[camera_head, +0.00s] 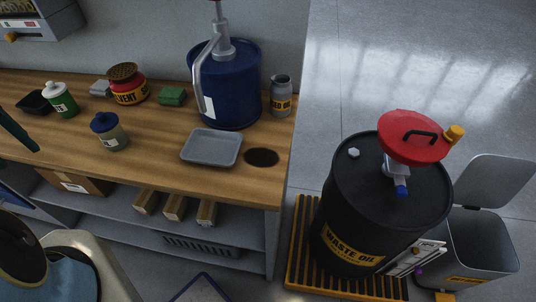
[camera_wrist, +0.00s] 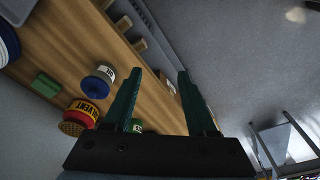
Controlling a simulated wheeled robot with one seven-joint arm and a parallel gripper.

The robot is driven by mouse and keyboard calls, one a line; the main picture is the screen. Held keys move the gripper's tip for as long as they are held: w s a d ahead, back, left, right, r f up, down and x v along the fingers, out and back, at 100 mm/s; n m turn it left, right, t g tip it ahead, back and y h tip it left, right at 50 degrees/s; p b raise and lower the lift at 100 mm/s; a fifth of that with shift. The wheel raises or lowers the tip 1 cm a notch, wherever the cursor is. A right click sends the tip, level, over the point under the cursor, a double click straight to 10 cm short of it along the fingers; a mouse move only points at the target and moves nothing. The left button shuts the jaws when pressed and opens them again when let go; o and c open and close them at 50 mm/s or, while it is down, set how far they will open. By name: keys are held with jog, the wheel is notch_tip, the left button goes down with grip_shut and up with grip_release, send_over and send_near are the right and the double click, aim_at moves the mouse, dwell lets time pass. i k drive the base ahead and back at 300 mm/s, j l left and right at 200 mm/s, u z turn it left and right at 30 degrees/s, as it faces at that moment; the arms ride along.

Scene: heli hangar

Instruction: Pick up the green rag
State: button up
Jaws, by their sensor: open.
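The green rag (camera_head: 172,96) is a small folded block lying on the wooden workbench (camera_head: 160,133), between the red solvent can (camera_head: 127,85) and the blue drum with a pump (camera_head: 228,85). In the wrist view the green rag (camera_wrist: 46,85) lies off to the left, apart from my fingers. My gripper (camera_wrist: 160,75) is open and empty, its two dark green fingers spread above the bench area. In the head view only a dark green finger (camera_head: 17,131) shows at the left edge.
A blue-capped jar (camera_head: 109,131), green bottle (camera_head: 60,99), grey cloth (camera_head: 100,88), black tray (camera_head: 36,102), grey tray (camera_head: 211,147) and grey can (camera_head: 281,96) stand on the bench. A waste oil barrel (camera_head: 350,245) stands right of it. Space in front of the rag is clear.

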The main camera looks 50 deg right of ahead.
aim_at(173, 96)
jog(key=z, duration=1.7)
jog(key=k+j, duration=0.1)
jog(key=j, duration=1.2)
jog(key=k+j+u, duration=0.15)
jog(key=j, duration=1.15)
jog(key=i, duration=0.05)
